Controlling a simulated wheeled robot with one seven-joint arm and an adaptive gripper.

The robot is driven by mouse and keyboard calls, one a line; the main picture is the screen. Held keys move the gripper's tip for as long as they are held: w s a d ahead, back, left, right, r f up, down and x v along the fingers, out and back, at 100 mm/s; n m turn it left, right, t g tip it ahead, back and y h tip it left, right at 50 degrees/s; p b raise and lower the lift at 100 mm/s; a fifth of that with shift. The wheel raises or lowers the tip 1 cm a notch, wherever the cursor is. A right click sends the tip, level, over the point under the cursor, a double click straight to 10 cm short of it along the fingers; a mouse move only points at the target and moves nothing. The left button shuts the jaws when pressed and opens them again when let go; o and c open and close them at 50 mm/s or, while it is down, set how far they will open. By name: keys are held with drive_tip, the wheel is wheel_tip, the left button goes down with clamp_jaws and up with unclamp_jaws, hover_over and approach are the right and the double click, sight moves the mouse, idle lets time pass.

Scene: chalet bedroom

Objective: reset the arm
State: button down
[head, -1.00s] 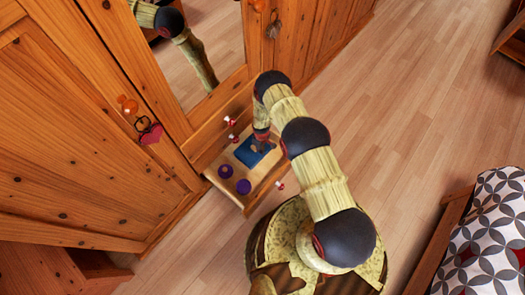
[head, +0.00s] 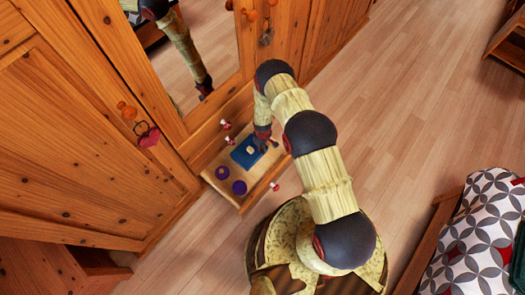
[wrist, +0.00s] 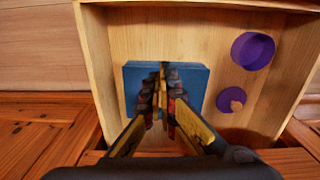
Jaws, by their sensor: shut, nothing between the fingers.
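My arm reaches to an open wooden drawer at the foot of the mirrored wardrobe. My gripper (head: 263,144) is over the drawer's right side, and in the wrist view its fingers (wrist: 163,72) are together and empty, in front of a blue flat object (wrist: 195,82). In the head view the blue object (head: 240,158) lies in the drawer with a small cream thing (head: 250,150) on it. In the wrist view the fingers cover the middle of the blue object, and I cannot make out the cream thing there.
Two purple round things (head: 222,172) (head: 239,187) lie in the drawer (wrist: 150,40); one shows as an open cup (wrist: 253,51) in the wrist view. Red-and-white knobs (head: 274,186) stick out from the drawer. A bed (head: 470,235) stands at right. The wooden floor (head: 400,110) between is clear.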

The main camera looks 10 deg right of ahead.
drive_tip(key=shift+r, duration=0.35)
